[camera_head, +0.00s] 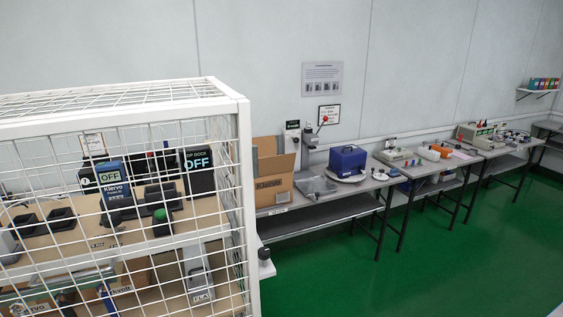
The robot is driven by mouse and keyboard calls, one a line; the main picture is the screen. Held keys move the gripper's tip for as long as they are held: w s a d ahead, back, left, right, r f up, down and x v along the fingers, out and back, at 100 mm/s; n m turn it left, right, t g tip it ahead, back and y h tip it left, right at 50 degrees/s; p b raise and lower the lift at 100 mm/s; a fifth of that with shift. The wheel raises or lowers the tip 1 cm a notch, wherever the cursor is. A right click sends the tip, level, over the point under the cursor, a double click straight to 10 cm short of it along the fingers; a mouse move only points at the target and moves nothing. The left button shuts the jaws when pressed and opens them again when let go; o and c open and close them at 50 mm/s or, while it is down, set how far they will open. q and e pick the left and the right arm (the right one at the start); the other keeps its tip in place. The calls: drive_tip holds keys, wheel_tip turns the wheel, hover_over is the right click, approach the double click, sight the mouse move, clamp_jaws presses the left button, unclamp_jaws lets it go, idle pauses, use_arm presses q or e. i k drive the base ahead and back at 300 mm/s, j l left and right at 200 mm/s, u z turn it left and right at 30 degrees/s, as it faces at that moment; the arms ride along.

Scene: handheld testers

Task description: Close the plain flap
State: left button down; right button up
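An open cardboard box (273,190) with Klervo lettering stands on the grey bench behind the white wire cage. Its upper flaps stand raised; I cannot tell which flap is the plain one. Part of the box's left side is hidden by the cage. Inside the cage, on the lower shelf, a pale grey device (198,276) carries a label of which "FLA" can be read; wire mesh crosses it. No flap can be made out clearly on it. Neither of my grippers shows in this view.
More benches run right. The green floor (450,265) is clear.

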sight(283, 163)
drive_tip(key=i+l, duration=0.2)
drive_tip(key=l, duration=0.15)
drive_tip(key=i+l+u, duration=0.15)
drive_tip(key=i+l, duration=0.25)
drive_tip(key=l, duration=0.25)
